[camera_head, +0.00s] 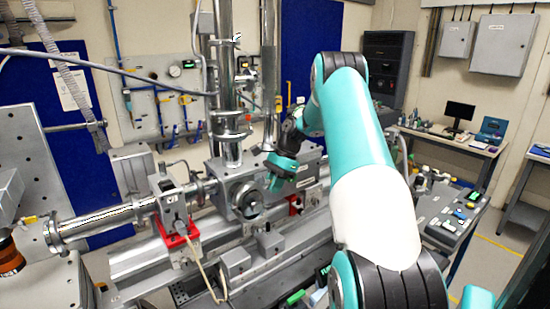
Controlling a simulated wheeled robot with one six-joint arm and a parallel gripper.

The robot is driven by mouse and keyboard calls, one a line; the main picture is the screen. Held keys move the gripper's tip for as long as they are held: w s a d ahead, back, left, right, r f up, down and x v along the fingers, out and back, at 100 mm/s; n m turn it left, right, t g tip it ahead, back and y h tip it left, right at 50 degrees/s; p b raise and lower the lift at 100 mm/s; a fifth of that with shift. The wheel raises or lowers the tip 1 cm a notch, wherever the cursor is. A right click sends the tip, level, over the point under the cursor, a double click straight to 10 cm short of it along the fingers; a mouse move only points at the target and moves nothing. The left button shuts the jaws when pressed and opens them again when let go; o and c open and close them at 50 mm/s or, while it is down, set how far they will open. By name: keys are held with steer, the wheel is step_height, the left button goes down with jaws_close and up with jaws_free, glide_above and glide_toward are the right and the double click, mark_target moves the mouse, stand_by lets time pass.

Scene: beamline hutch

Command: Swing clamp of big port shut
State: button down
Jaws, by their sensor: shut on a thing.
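The big port (247,199) is a round flanged opening on the front of the grey metal chamber in the middle of the head view. My teal arm reaches in from the lower right, over the chamber. My gripper (272,183) is at the upper right edge of the port, close against its rim. Its jaws are shut on what appears to be the port's clamp. The fingers and most of the clamp are small and hidden by my wrist, so I cannot tell how far the clamp is swung.
A vertical steel column (226,100) rises from the chamber just left of my wrist. A horizontal beam pipe (105,219) with a red bracket (178,238) runs to the left. Grey rails lie below.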

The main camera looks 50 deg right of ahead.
mark_target(268, 204)
steer(key=shift+s+d+f+t+y+p, duration=0.15)
steer(key=shift+f+y+p, duration=0.2)
steer(key=shift+f+y, duration=0.2)
steer(key=shift+w+d+f+t+y+p, duration=0.1)
steer(key=shift+f+t+y+p, duration=0.05)
steer(key=shift+f+y+p, duration=0.3)
steer(key=shift+s+a+f+y, duration=0.1)
steer(key=shift+f+y, duration=0.2)
steer(key=shift+f, duration=0.25)
steer(key=shift+s+a+f+y, duration=0.1)
steer(key=shift+f+y, duration=0.2)
steer(key=shift+f, duration=0.35)
steer(key=c, duration=1.4)
jaws_free()
steer(key=shift+w+a, duration=0.1)
steer(key=o, duration=0.3)
steer(key=shift+w, duration=0.15)
steer(key=shift+d, duration=0.2)
steer(key=shift+r, duration=0.3)
